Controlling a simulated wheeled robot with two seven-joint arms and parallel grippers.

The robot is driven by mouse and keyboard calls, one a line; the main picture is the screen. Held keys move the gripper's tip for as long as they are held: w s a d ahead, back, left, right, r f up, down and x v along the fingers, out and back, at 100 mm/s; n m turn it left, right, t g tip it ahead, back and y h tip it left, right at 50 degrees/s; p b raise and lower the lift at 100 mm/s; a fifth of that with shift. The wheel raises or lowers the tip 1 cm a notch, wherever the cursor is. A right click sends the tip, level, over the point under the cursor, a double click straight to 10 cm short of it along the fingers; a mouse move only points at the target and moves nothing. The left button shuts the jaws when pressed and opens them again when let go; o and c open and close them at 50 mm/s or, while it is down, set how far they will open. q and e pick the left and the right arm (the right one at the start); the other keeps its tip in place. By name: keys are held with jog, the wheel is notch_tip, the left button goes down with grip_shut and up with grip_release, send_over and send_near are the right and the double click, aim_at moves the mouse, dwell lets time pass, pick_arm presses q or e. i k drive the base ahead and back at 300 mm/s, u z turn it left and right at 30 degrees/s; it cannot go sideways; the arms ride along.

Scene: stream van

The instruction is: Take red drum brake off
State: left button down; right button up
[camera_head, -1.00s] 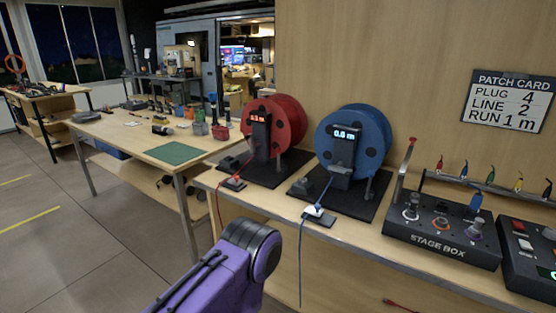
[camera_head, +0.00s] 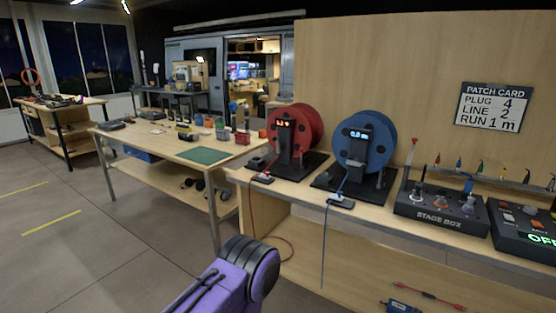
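The red drum (camera_head: 310,122) stands upright on a black base plate at the left end of the wooden counter. A black post with a small lit display (camera_head: 286,123) stands before it; its digits are too blurred to read. A dark block (camera_head: 257,163), perhaps the brake, sits on the base left of the post; its setting is too small to tell. A red cable (camera_head: 251,210) runs from a small pad in front over the counter edge. A purple arm link of mine (camera_head: 226,282) shows at the bottom, short of the counter. Neither gripper is in view.
The blue drum (camera_head: 378,140) stands close right of the red one, its blue cable (camera_head: 324,245) hanging down. The stage box (camera_head: 440,214) and a control box (camera_head: 524,232) are further right. A workbench with a green mat (camera_head: 203,156) is left. Floor is clear at left.

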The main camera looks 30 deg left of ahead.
aim_at(301, 151)
jog(key=k, duration=0.55)
jog(key=u, duration=0.65)
jog(key=i, duration=0.65)
jog(key=u, duration=1.05)
jog(key=i, duration=0.95)
jog(key=z, duration=0.45)
jog(key=i, duration=0.75)
jog(key=z, duration=0.75)
